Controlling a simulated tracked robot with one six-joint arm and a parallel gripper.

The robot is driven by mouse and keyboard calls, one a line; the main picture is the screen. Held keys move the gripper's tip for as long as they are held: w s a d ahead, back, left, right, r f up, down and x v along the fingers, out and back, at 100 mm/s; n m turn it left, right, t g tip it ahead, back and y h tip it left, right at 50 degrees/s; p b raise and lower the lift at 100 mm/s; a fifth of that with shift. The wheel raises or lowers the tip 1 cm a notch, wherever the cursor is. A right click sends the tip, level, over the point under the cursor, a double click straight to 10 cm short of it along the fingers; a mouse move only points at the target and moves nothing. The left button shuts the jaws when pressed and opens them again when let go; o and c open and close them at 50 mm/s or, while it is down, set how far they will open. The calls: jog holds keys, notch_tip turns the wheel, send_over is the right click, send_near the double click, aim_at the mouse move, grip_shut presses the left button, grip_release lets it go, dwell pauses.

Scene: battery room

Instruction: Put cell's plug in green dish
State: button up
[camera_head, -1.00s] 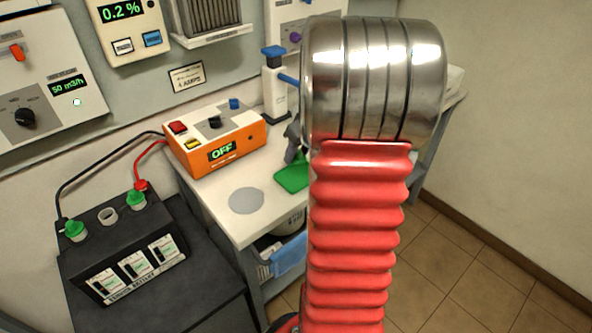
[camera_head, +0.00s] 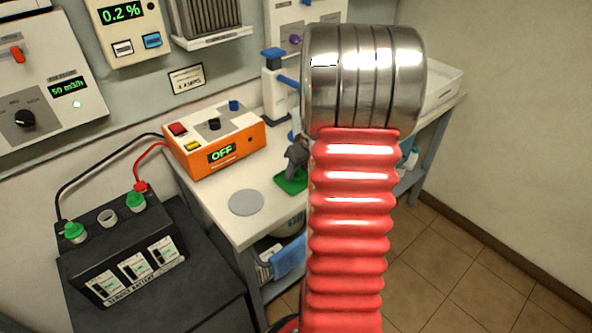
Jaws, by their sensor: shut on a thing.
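The black battery (camera_head: 120,262) stands at the lower left. Green plugs sit on its left cell (camera_head: 75,232) and right cell (camera_head: 136,201); the middle cell's opening (camera_head: 107,217) is bare. The green dish (camera_head: 291,186) lies on the white bench, partly hidden by my red arm. My gripper (camera_head: 297,163) is just above the dish, seen small and dark beside the arm. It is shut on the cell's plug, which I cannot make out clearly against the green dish. I cannot tell whether the plug touches the dish.
An orange charger (camera_head: 214,140) reading OFF stands behind on the bench, with black and red leads to the battery. A grey disc (camera_head: 246,202) lies on the bench left of the dish. A blue-topped white dispenser (camera_head: 275,85) stands behind the dish.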

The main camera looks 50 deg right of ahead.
jog(key=shift+f, duration=0.1)
jog(key=o, duration=1)
jog(key=v, duration=1.2)
